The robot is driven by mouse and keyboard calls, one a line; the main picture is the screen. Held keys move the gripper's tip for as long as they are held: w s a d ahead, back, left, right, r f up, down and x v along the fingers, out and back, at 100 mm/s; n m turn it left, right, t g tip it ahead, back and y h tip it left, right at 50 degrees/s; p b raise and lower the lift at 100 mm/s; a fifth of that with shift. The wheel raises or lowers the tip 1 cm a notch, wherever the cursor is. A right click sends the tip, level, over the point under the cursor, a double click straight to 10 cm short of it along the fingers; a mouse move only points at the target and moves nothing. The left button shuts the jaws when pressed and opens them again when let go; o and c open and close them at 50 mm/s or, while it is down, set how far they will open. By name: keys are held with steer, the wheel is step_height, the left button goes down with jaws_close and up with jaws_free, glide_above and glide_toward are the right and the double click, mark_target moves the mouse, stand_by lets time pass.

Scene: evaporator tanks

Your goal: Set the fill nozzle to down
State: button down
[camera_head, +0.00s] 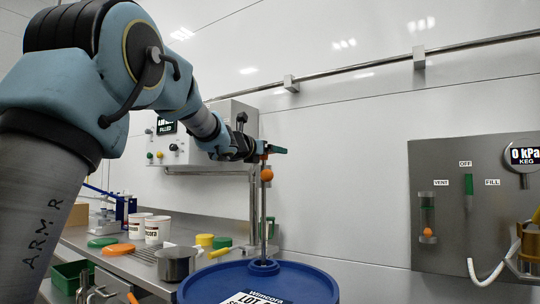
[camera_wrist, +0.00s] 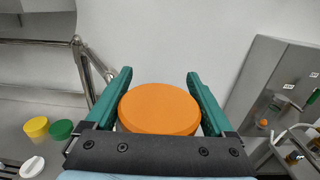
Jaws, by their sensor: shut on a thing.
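The fill nozzle is a slim upright metal tube (camera_head: 264,215) above the blue drum (camera_head: 250,280). Its lower end meets the raised fitting on the drum lid; I cannot tell how far it goes in. An orange ball (camera_head: 267,175) sits on its upper part. My gripper (camera_head: 276,150) is at the top of the tube, just above that ball. In the wrist view the green fingers (camera_wrist: 160,95) are shut on a round orange knob (camera_wrist: 160,106), one finger on each side. The knob's underside and the tube are hidden there.
A grey panel (camera_head: 450,220) with VENT, OFF and FILL marks and a gauge is on the right wall. A control box (camera_head: 190,140) hangs behind my arm. The steel bench (camera_head: 130,262) on the left holds tubs, lids and a pot (camera_head: 175,264).

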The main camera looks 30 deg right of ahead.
steer(key=shift+f+b, duration=0.7)
steer(key=shift+f, duration=0.55)
jaws_free()
steer(key=shift+r, duration=0.2)
steer(key=b+v, duration=0.1)
steer(key=v, duration=0.9)
steer(key=shift+s+a, duration=0.2)
steer(key=shift+a, duration=0.15)
steer(key=shift+f, duration=0.1)
